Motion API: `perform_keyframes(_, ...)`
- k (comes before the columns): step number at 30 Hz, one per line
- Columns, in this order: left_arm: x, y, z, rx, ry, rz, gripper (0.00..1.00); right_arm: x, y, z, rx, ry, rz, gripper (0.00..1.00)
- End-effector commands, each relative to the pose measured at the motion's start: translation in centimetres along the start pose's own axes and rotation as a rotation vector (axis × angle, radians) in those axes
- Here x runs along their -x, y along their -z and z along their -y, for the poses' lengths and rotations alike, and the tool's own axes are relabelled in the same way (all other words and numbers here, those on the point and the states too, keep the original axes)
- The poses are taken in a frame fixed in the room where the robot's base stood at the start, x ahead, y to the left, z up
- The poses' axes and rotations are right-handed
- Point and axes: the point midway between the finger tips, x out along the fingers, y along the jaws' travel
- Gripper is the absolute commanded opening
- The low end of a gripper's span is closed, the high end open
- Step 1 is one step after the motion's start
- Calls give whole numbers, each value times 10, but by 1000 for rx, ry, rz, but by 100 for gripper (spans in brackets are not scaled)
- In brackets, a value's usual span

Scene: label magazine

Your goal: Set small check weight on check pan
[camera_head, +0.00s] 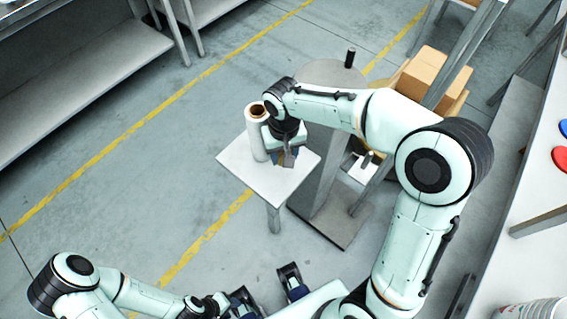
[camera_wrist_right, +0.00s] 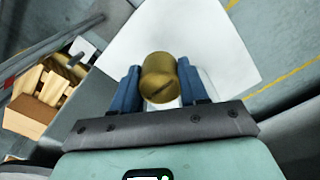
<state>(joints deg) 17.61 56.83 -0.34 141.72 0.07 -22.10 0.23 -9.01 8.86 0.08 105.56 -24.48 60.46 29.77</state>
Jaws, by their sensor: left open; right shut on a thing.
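The small check weight (camera_wrist_right: 160,77) is a brass cylinder between the blue fingers of my right gripper (camera_wrist_right: 158,90), which is shut on it. In the head view my right gripper (camera_head: 285,158) is over the white square stand top (camera_head: 258,188), and its wrist hides most of the weight. Whether the weight touches that top cannot be told. A small white plate (camera_head: 358,174) with a dark knob is right of the grey post; I cannot tell if it is the check pan. My left gripper (camera_head: 267,290) is open and empty at the bottom of the head view.
A white roll (camera_head: 257,135) with a brown core stands on the square top, close beside my right gripper. A grey column stand (camera_head: 323,195) is just right of it. Cardboard boxes (camera_head: 424,73) are behind my right arm. The floor on the left is clear.

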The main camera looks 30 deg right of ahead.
Motion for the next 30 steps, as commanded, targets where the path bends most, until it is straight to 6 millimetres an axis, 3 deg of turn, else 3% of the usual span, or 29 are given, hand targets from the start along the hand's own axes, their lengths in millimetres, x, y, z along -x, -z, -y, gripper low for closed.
perform_keyframes(5, -2, 0, 1, 0, 0, 0, 43, -13, 1, 0, 0, 0, -2, 0)
perform_keyframes(13, -7, 0, 2, 1, 1, 2, 43, -49, 0, 0, -1, 0, 0, 0)
perform_keyframes(26, -9, 1, 3, 1, 0, 0, 43, -56, 1, 0, 0, 0, -2, 0)
perform_keyframes(27, -9, 1, 3, 0, 0, -2, 43, -57, 0, 0, 0, 0, -1, 47)
perform_keyframes(29, -8, 1, 3, 0, 0, -1, 43, -56, 0, 0, 0, 0, -1, 66)
perform_keyframes(30, -8, 1, 3, 0, 0, -1, 43, -56, 0, 0, 0, 0, -1, 69)
